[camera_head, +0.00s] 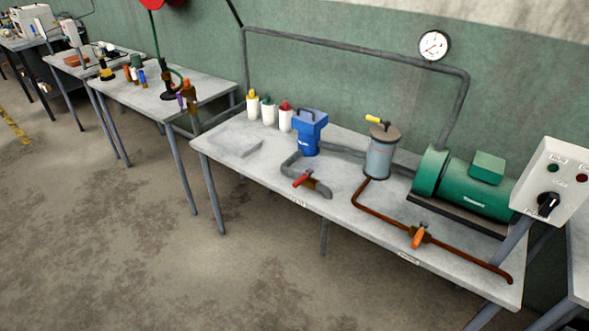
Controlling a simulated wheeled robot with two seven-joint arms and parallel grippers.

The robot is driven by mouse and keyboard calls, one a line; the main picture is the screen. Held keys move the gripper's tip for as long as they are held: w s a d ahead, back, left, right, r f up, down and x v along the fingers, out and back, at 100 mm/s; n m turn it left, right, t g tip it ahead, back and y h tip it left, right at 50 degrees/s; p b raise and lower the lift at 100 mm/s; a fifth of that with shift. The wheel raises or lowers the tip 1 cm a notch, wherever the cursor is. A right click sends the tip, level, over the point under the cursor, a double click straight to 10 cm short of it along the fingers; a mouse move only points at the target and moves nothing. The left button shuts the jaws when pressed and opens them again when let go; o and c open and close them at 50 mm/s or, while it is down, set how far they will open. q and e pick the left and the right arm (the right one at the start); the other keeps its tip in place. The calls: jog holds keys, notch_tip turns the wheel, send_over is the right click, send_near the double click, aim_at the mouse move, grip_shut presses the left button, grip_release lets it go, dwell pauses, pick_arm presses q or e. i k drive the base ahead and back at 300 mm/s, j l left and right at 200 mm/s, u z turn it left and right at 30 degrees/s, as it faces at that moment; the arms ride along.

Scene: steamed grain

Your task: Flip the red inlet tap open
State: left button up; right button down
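The red inlet tap (302,180) sits on a grey hose (291,163) near the front edge of the main table. Its small red lever lies beside a brass-coloured body; whether it is open or closed cannot be told at this size. The hose runs from below the blue container (310,131) and bends towards the table front. Neither of my grippers shows in the head view.
An orange tap (419,236) sits on a copper pipe right of the red one. A grey canister (380,152), green motor (465,183) and control box (552,180) stand further right. Three white bottles (268,111) stand behind. The table's left end (225,148) holds only a flat tray; the floor in front is clear.

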aim_at(309, 172)
jog(key=i+j+z, duration=0.15)
jog(key=i+j, duration=0.65)
